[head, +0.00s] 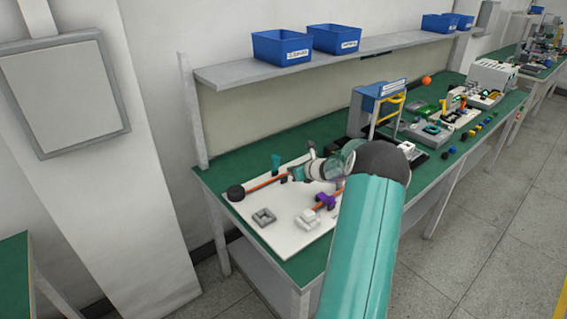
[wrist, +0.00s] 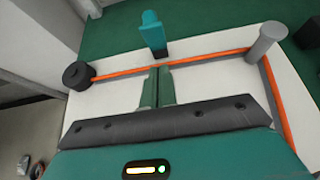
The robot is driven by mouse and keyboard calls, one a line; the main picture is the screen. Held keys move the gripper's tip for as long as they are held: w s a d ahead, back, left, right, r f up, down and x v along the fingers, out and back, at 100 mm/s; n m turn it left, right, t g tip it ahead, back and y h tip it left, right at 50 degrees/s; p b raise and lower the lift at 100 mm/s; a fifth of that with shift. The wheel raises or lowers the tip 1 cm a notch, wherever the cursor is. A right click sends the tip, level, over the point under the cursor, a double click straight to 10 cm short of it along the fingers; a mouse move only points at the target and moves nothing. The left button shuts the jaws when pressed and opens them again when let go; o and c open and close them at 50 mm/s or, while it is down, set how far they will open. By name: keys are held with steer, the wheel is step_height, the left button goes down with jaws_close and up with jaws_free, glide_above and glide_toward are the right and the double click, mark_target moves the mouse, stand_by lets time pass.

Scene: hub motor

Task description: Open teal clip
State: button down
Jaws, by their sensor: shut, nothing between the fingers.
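The teal clip (head: 276,163) stands up from the white board at the left of the bench. In the wrist view the teal clip (wrist: 152,32) rises just beyond the orange cable (wrist: 210,57), its lower end close to the cable. Whether its lever is latched is not clear. My gripper (wrist: 157,70) is shut and empty, its fingertips near the cable on the near side of the clip, apparently apart from the clip. The cable runs from a black round spool (wrist: 78,75) to a grey post (wrist: 268,42). In the head view my gripper (head: 288,177) is small beside the clip.
The white board (head: 285,238) also carries a purple clip (head: 325,200), a grey square block (head: 264,217) and a white block (head: 307,219). A blue-topped stand (head: 378,90) is further right. Blue bins (head: 281,47) sit on the shelf above.

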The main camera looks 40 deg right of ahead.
mark_target(275, 155)
steer(key=w, duration=0.5)
steer(key=shift+w+d+r, duration=0.1)
steer(key=shift+w+d, duration=0.1)
steer(key=shift+d, duration=0.05)
steer(key=shift+r, duration=0.1)
steer(key=shift+w+r, duration=0.2)
steer(key=shift+w, duration=0.15)
steer(key=shift+w+d+r, duration=0.1)
steer(key=shift+w+r, duration=0.2)
steer(key=shift+w, duration=0.3)
steer(key=shift+w+d+r, duration=0.1)
steer(key=shift+w+r, duration=0.2)
steer(key=shift+w, duration=0.25)
steer(key=shift+r, duration=0.8)
